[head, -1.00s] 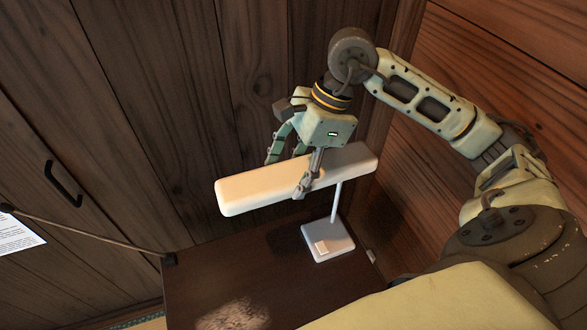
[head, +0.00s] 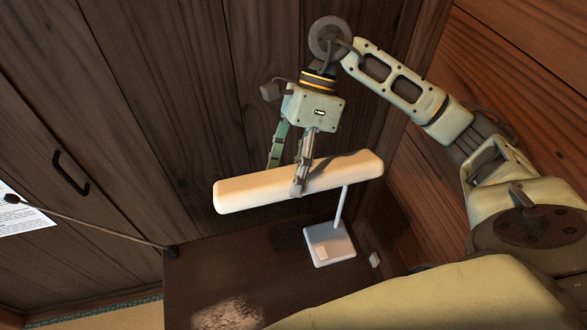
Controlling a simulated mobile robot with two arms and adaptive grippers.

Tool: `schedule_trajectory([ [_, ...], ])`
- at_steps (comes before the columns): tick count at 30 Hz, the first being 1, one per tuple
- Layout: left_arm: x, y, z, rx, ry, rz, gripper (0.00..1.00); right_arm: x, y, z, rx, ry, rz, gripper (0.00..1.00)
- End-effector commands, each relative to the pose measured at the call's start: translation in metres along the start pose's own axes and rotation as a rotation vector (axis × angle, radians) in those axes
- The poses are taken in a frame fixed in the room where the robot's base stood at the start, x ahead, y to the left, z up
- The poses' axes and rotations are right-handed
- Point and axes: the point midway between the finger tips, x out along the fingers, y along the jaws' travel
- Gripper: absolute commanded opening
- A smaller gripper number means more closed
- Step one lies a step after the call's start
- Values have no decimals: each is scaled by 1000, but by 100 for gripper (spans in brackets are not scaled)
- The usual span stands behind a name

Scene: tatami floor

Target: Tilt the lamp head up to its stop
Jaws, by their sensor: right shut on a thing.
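The lamp's long cream head (head: 245,193) hangs above a dark table, tilted slightly with its right end higher in the picture. A thin white post (head: 341,208) joins it to a square pale base (head: 328,246) on the table. My right gripper (head: 288,180) comes down from above and is shut on the lamp head near its middle. One finger shows in front of the head; the other finger goes behind it, and its tip is hidden. My left gripper is out of view.
The dark table (head: 205,275) has bare room left of the base. A thin rod (head: 95,231) reaches over the table's left corner. A wooden wall with a black handle (head: 70,173) stands behind, and another wooden wall is close on the right.

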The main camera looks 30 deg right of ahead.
Motion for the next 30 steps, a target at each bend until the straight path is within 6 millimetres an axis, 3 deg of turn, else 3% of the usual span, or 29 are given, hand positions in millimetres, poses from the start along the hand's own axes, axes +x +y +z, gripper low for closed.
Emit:
schedule_trajectory([
  [7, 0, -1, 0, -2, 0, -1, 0, -1, -1, 1, 10, -5, 0, 11],
  [8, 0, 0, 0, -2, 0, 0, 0, -1, -1, 1, 10, -6, 0, 59],
  [14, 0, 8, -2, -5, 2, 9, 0, -1, -1, 0, 8, -5, 0, 77],
  [25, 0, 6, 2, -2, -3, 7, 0, -3, -1, 0, 6, -3, -1, 77],
  [30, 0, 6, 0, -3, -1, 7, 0, -24, -1, 1, 5, -5, -5, 77],
])
